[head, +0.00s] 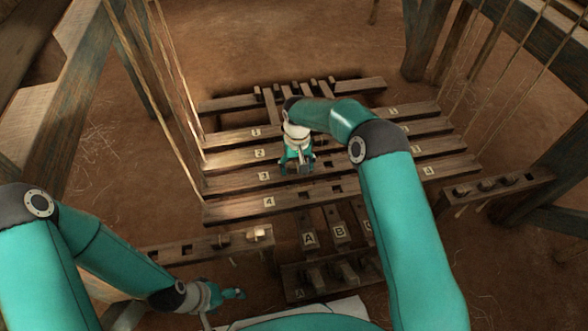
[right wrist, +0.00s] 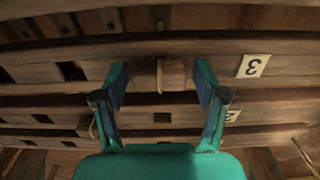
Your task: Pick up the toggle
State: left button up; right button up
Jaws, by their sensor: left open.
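A brown wooden toggle (right wrist: 174,75) with a pale cord along it stands at the beam marked 3 in the right wrist view. It lies between the fingertips of my right gripper (right wrist: 161,80), with a gap on both sides. My right gripper (head: 298,162) also shows in the head view, pointing down over the numbered beams; it is open. The toggle is hard to make out there. My left gripper (head: 232,294) is open, low in the head view and away from the beams.
The numbered beams (head: 235,210) lie across the middle. A left rack (head: 190,252) holds pale pegs, and a right rack (head: 520,183) holds several pegs. Lettered treadles (head: 310,238) lie in front. Cords hang at left and right. Loom posts (head: 425,40) stand around; bare earth lies behind.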

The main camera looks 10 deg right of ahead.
jog(key=c, duration=0.7)
jog(key=shift+r, duration=0.1)
